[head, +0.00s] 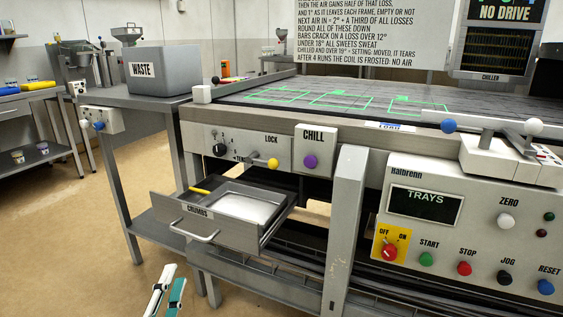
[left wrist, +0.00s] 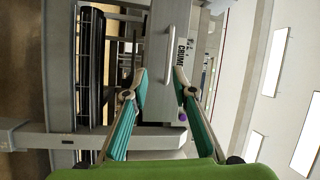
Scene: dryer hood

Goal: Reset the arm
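My left gripper (head: 169,287) shows at the bottom left of the head view, low in front of the crumbs drawer (head: 208,228) and apart from it. In the left wrist view my left gripper (left wrist: 161,72) has its two teal-padded fingers spread, with nothing between them. The drawer's grey front (left wrist: 158,60) shows beyond the fingertips there. In the head view the drawer is pulled out, with a bar handle (head: 195,232) and a yellow stick-like piece (head: 199,191) at its left rim. My right gripper is not in view.
A control panel (head: 470,215) with a TRAYS display, a red switch, and a blue RESET button (head: 545,287) stands at the right. A purple CHILL button (head: 310,160) and yellow-knobbed LOCK lever (head: 272,163) are above the drawer. A grey waste bin (head: 165,72) stands behind. Floor at left is clear.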

